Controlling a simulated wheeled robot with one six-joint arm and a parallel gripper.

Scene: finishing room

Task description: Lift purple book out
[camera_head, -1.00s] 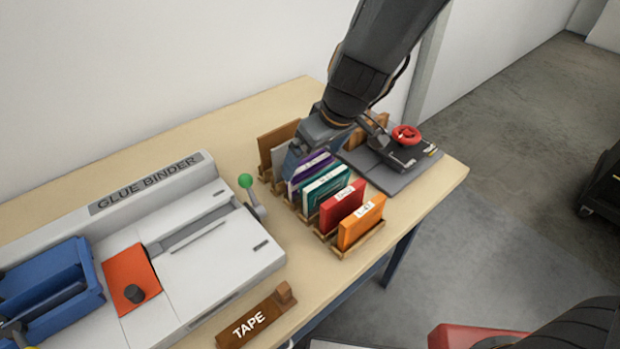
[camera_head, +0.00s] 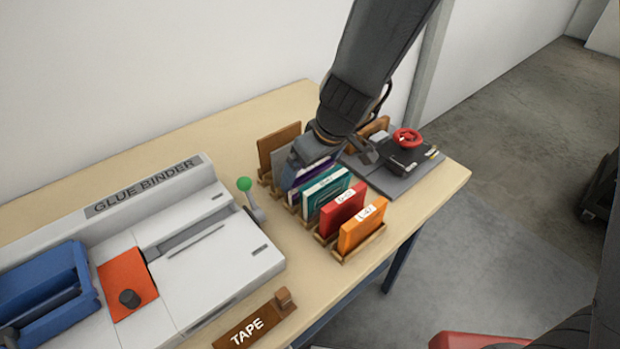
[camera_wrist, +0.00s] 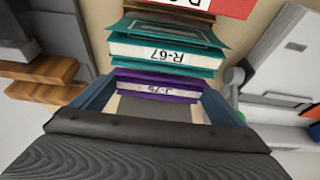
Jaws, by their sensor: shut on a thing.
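The purple book (camera_head: 317,172) stands in a slot of the wooden rack (camera_head: 345,256), behind the teal book (camera_head: 327,194). My gripper (camera_head: 306,166) is over it and hides much of it in the head view. In the wrist view, the purple book (camera_wrist: 158,88) has a white label on its spine and lies between my two blue-grey fingers (camera_wrist: 160,97), which are shut on its two ends. The teal book (camera_wrist: 165,52), labelled R-67, is close beside it. The purple book's lower part is hidden, so I cannot tell whether it still touches the slot.
A dark press with red handwheel (camera_head: 407,138) is close right.

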